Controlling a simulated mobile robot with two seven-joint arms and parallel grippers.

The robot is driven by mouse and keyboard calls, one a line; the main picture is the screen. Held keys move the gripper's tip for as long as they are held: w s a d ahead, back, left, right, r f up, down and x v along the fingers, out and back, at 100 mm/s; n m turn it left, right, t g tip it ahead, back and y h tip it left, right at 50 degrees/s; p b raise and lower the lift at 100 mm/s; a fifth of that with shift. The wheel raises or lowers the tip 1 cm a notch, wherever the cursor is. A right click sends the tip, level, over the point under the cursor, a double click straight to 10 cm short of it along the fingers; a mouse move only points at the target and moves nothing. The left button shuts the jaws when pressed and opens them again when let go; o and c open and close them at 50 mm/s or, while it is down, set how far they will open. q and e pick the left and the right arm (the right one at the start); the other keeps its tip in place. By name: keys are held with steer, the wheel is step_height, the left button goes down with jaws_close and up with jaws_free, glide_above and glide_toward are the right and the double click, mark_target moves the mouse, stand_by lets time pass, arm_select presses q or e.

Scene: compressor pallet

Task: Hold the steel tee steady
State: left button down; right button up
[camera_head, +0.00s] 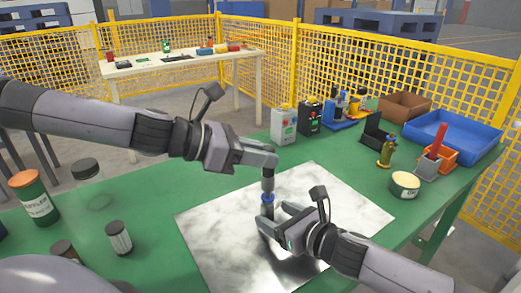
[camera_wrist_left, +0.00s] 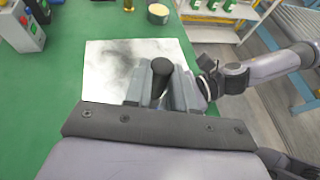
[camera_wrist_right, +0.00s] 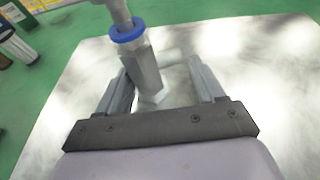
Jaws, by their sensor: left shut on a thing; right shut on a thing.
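A steel fitting with hexagonal faces and a blue ring (camera_wrist_right: 145,70), which I take to be the steel tee, stands upright between the fingers of my right gripper (camera_wrist_right: 160,88), above the shiny metal sheet. In the head view my right gripper (camera_head: 278,218) closes on it low down, from the right. My left gripper (camera_head: 268,161) is shut on the upper end of a slim upright part (camera_head: 268,182) directly above the blue ring. Its dark round top (camera_wrist_left: 162,72) shows between the left fingers in the left wrist view.
The metal sheet (camera_head: 205,225) lies on the green table (camera_head: 150,190). Jars and a canister (camera_head: 35,200) stand at the left. Control boxes (camera_head: 284,124), a blue tray (camera_head: 455,138), a brass part (camera_head: 386,152) and a tin (camera_head: 405,186) stand behind and right. Yellow fencing (camera_head: 400,70) lies beyond.

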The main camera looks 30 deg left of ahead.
arm_select(q)
steer(key=shift+f, duration=0.55)
steer(key=shift+f, duration=0.5)
steer(key=c, duration=0.9)
jaws_free()
steer(key=shift+o, duration=0.2)
steer(key=shift+s+a+r, duration=0.1)
steer(key=v, duration=1.1)
steer(key=shift+s+a, duration=0.2)
steer(key=shift+r, duration=0.1)
